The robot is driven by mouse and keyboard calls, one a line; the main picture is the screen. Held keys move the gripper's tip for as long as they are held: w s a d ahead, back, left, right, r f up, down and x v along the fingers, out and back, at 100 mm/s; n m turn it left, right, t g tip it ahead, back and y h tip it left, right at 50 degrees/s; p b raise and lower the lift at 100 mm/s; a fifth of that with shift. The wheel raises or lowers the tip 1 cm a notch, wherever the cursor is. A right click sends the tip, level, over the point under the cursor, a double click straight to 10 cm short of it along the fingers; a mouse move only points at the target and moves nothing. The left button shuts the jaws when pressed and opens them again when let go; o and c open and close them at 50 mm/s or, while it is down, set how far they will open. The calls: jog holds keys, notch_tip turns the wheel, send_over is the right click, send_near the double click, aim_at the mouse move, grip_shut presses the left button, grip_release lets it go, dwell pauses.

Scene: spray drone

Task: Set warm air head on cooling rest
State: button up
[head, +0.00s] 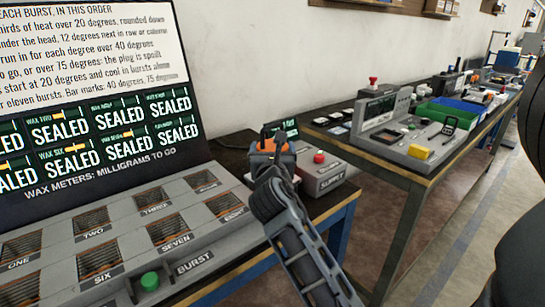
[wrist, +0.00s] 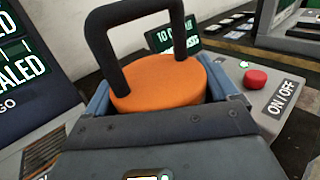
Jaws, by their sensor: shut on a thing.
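The warm air head (wrist: 160,84) is an orange round body with a black hoop handle standing up from it. In the wrist view my gripper (wrist: 165,92) has its two blue-grey fingers on either side of the orange body, shut on it. In the head view the head (head: 268,146) shows as a small orange and black piece at the end of my gripper (head: 270,160), by the right end of the panel bench. I cannot make out the cooling rest for sure; my gripper and the head cover the area beneath them. Whether the head touches anything below is hidden.
A grey supply box (head: 322,176) with a red button (head: 319,157) stands just right of the head. A small dark display (wrist: 173,40) is behind it. The grated panel (head: 130,240) with a green burst button (head: 149,281) lies left. Another equipment bench (head: 400,172) stands right.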

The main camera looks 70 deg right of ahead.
jog(key=shift+f, duration=0.35)
jog(key=o, duration=1.4)
jog(key=shift+f, duration=0.2)
jog(key=shift+r, duration=0.15)
jog(key=b+v, duration=0.1)
jog(key=v, duration=1.1)
